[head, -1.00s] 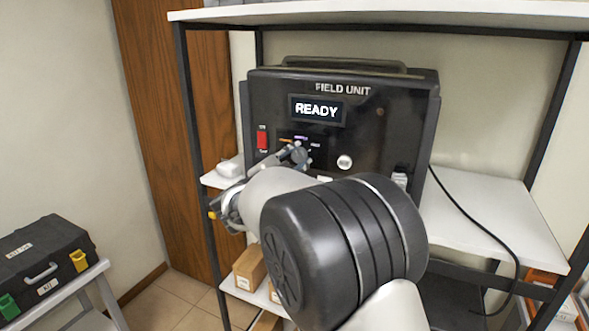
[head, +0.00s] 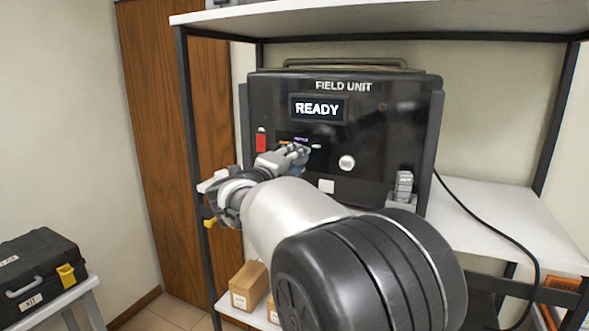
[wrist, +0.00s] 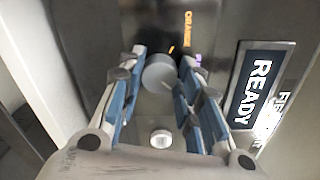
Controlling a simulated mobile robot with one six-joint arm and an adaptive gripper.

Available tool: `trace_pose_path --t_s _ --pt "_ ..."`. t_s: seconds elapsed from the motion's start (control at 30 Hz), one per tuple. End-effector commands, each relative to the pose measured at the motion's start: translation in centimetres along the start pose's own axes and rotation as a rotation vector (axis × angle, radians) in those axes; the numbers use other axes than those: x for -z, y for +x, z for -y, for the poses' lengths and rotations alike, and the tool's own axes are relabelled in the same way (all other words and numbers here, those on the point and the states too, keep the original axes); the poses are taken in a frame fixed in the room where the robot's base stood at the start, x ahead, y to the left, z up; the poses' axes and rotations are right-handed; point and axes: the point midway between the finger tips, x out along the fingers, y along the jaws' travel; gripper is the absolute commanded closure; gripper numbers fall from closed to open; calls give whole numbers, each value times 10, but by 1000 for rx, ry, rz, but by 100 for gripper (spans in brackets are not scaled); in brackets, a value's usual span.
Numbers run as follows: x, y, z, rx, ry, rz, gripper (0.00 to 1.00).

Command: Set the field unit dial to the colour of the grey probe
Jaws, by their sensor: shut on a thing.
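The field unit (head: 385,130) stands on the shelf, its display (head: 318,108) reading READY. The pale round dial (wrist: 158,73) sits between my fingers in the wrist view, and the gripper (wrist: 163,62) is shut on it. In the head view my gripper (head: 298,153) reaches the panel below the display and hides the dial. An orange label (wrist: 187,30) reads ORANGE, with an orange tick near the dial; a purple mark (wrist: 198,60) lies beside it. Other dial marks are hidden or too small to read. I cannot identify a grey probe for certain.
A white round button (head: 347,162) and a red switch (head: 261,142) flank the dial area. A small grey labelled piece (head: 404,185) is at the unit's lower right. A black cable (head: 490,225) hangs at right. A black case (head: 45,265) sits at left.

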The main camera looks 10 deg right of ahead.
Motion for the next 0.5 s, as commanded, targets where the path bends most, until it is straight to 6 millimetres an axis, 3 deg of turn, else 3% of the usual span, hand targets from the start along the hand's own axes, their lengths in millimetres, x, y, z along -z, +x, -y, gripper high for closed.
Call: trace_pose_path --t_s 0.5 --pt "0 0 -1 -3 259 -1 92"
